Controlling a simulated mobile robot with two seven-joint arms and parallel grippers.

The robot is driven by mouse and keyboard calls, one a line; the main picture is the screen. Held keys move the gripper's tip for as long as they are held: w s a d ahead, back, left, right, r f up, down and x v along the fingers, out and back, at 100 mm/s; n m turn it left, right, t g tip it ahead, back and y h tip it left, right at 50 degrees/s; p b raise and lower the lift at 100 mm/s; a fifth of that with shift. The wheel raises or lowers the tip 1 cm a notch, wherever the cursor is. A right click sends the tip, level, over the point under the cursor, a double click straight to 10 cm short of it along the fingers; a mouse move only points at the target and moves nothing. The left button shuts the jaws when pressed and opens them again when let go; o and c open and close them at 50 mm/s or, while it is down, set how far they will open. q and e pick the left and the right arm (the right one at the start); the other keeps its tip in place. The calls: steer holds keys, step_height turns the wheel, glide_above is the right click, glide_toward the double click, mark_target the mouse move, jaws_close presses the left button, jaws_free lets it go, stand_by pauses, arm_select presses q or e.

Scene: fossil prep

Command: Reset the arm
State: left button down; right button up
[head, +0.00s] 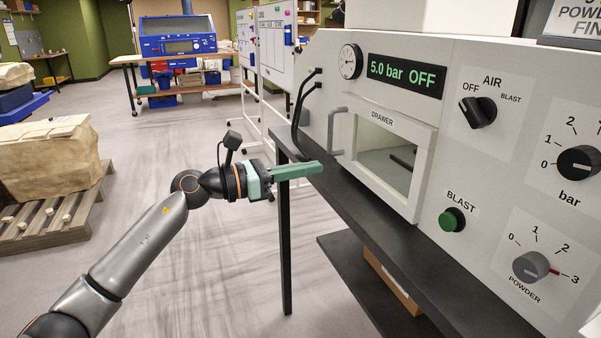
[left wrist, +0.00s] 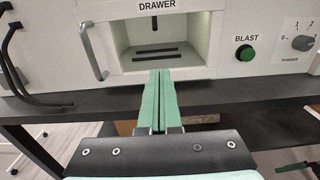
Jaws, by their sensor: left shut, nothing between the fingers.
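My left arm (head: 140,240) reaches in from the left in the head view. Its green-fingered left gripper (head: 318,168) is shut and empty, in front of the cabinet near the drawer opening. In the left wrist view the gripper (left wrist: 160,75) shows its two fingers together, pointing toward the drawer opening (left wrist: 155,45). The fingers appear apart from the cabinet, though the exact gap is hard to tell. My right gripper is not seen in the head view.
The white cabinet (head: 465,175) has a drawer handle (head: 335,130), a green BLAST button (head: 452,220), an AIR knob (head: 477,112), a POWDER knob (head: 530,266) and a display (head: 406,76) reading "5.0 bar OFF". The black bench (head: 345,200) is below. A pallet (head: 50,225) stands left; floor between is clear.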

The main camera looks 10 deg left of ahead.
arm_select(q)
steer(key=s+a+f+n+t+y+p, duration=0.2)
steer(key=s+f+n+t+y+p, duration=0.3)
steer(key=f+n, duration=0.8)
steer(key=s+a+f+n+t+y+p, duration=0.2)
steer(key=s+f+n, duration=0.5)
steer(key=n, duration=1.1)
steer(key=s+a+f+n+g+y+p, duration=0.1)
steer(key=s+f+n+g+y, duration=0.1)
steer(key=s+f+n, duration=0.5)
steer(key=s+f+n+g+y+p, duration=0.2)
steer(key=s+f+n+g, duration=0.3)
steer(key=s, duration=0.9)
step_height(320, 180, down, 5)
steer(key=shift+s+a+r+n+g+y, duration=0.1)
steer(key=shift+s+a+n+g+y, duration=0.2)
steer(key=shift+n+y, duration=0.65)
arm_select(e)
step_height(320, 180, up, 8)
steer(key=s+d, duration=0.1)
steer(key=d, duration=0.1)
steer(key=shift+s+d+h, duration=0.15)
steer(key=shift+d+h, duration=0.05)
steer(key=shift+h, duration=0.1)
arm_select(q)
steer(key=shift+w, duration=0.1)
